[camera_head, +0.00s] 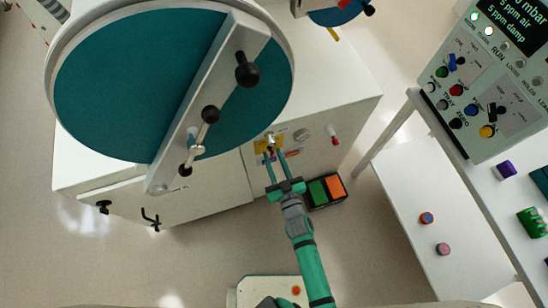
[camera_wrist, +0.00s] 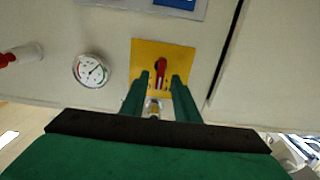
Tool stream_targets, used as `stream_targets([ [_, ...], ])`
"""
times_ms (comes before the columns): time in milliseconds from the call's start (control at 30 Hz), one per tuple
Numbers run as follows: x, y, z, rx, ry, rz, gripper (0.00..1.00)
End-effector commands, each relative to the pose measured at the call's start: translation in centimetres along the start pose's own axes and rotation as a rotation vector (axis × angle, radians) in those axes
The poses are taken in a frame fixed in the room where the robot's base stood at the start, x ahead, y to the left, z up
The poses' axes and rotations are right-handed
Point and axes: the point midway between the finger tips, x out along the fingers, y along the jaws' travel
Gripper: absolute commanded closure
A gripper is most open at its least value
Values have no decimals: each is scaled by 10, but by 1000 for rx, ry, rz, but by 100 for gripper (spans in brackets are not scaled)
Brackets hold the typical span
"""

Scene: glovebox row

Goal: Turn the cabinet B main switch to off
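A red switch handle (camera_wrist: 161,66) sits on a square yellow plate (camera_wrist: 146,50) on the white cabinet front. In the wrist view the handle points straight up and down in the picture. I cannot read a cabinet letter or on/off marks. The yellow plate also shows small in the head view (camera_head: 260,146), partly hidden by my gripper. My gripper (camera_wrist: 160,76) is open, with its two green fingers apart on either side of the handle's lower part. I cannot tell whether they touch it. In the head view my gripper (camera_head: 268,155) reaches up to the cabinet front.
A round gauge (camera_wrist: 91,70) and a red-tipped fitting (camera_wrist: 8,58) are beside the plate. A blue label (camera_wrist: 175,3) is near it. A large teal round door (camera_head: 130,80) with a bar is left. A black tray (camera_head: 326,191) with green and orange blocks stands below. A white bench (camera_head: 440,200) is right.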

Motion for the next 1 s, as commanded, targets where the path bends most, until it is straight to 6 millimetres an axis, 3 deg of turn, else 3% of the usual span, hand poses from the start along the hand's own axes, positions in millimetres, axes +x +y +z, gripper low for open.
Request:
stream_targets([
  [167, 0, 0, 0, 0, 0, 1, 72],
  [300, 0, 0, 0, 0, 0, 0, 100],
  [667, 0, 0, 0, -25, 0, 1, 100],
  [1000, 0, -2, 0, -214, 1, 3, 100],
])
